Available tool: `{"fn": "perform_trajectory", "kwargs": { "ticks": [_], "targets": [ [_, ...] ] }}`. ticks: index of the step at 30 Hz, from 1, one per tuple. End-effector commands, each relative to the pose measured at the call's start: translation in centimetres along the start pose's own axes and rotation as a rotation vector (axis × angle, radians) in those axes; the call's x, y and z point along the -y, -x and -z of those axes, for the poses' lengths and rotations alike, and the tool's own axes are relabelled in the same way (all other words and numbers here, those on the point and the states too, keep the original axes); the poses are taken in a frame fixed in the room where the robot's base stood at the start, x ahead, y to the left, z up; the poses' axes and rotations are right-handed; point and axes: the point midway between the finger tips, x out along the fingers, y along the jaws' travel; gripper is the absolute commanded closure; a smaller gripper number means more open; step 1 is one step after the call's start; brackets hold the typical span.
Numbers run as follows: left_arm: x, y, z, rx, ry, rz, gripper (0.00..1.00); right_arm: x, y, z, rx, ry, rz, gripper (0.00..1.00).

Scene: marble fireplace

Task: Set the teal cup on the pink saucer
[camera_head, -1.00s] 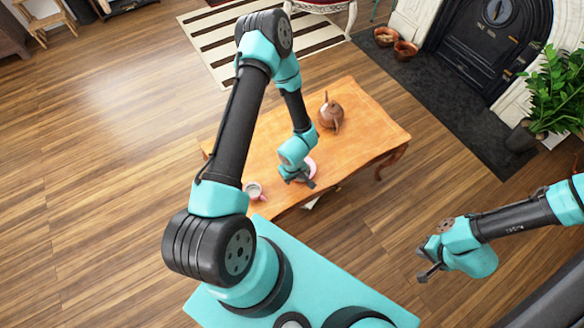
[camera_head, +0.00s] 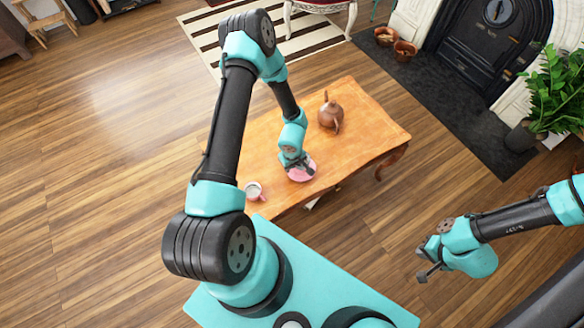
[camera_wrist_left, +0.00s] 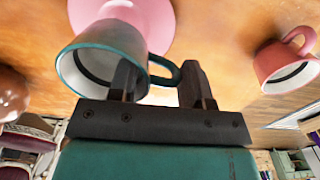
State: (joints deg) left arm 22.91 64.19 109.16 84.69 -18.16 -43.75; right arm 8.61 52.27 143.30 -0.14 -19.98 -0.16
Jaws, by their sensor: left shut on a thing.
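The teal cup (camera_wrist_left: 98,52) is in the left wrist view, with its handle between the fingers of my left gripper (camera_wrist_left: 160,85), which is shut on it. The pink saucer (camera_wrist_left: 152,14) shows behind the cup in that view. I cannot tell whether the cup touches it. In the head view the pink saucer (camera_head: 303,174) lies on the table under my left gripper (camera_head: 304,166), which hides most of the saucer's left part. The teal cup cannot be made out there. My right gripper (camera_head: 424,265) hangs off the table to the right, its jaws too small to judge.
A pink cup (camera_head: 253,190) stands near the front left edge of the wooden table (camera_head: 370,130); it also shows in the left wrist view (camera_wrist_left: 283,64). A brown teapot (camera_head: 331,115) stands further back. The table's right part is clear.

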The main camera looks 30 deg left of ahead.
Motion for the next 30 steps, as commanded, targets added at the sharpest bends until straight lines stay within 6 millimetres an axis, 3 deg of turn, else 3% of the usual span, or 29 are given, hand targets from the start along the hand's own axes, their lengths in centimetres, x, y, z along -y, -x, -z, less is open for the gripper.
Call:
{"fn": "perform_trajectory", "kwargs": {
  "ticks": [2, 10, 22, 23, 30],
  "targets": [
    [-0.2, 0.0, 0.5, -0.001, 0.004, -0.002, 0.90, 0.0, 0.0, 0.0, 0.000, 0.000, 0.000, 1.00],
    [-0.2, -3.4, 0.4, 0.001, 0.001, -0.001, 0.90, 0.0, 0.0, 0.0, 0.000, 0.000, 0.000, 1.00],
    [-0.2, -3.8, 0.4, 0.000, 0.002, -0.001, 0.90, 0.0, 0.0, 0.0, 0.000, 0.000, 0.000, 1.00],
    [-0.2, -3.8, 0.4, 0.000, 0.002, -0.001, 0.53, 0.0, 0.0, 0.0, 0.000, 0.000, 0.000, 1.00],
    [-0.2, -3.7, 0.4, 0.000, 0.002, -0.001, 0.30, 0.0, 0.0, 0.0, 0.000, 0.000, 0.000, 1.00]
  ]
}}
